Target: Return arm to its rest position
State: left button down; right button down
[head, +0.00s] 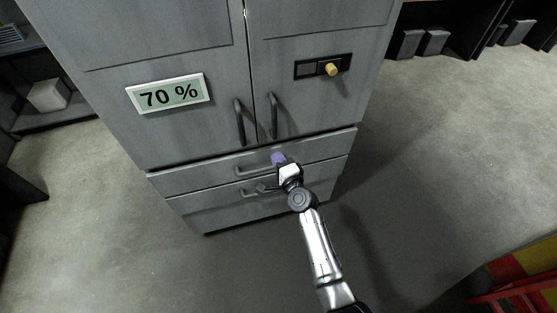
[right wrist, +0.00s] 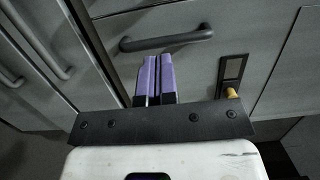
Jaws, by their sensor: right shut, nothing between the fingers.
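My right gripper (head: 279,158) is in front of the upper drawer (head: 215,173) of a tall grey batch oven cabinet (head: 195,48) in the head view. Its purple fingers (right wrist: 155,76) are together and empty in the right wrist view. A dark bar handle (right wrist: 166,39) lies beyond the fingertips there, and I see no grip on it. My right arm (head: 318,245) reaches in from the bottom right. My left gripper is not in the head view.
The cabinet has two upright door handles (head: 239,121) (head: 273,115), a 70 % display (head: 168,93) and a yellow knob (head: 331,69). The doors look closed. Open floor (head: 440,150) lies to the right. Red and yellow items (head: 515,275) stand at the bottom right.

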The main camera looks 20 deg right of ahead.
jog(key=shift+s+a, duration=0.15)
jog(key=shift+s, duration=0.35)
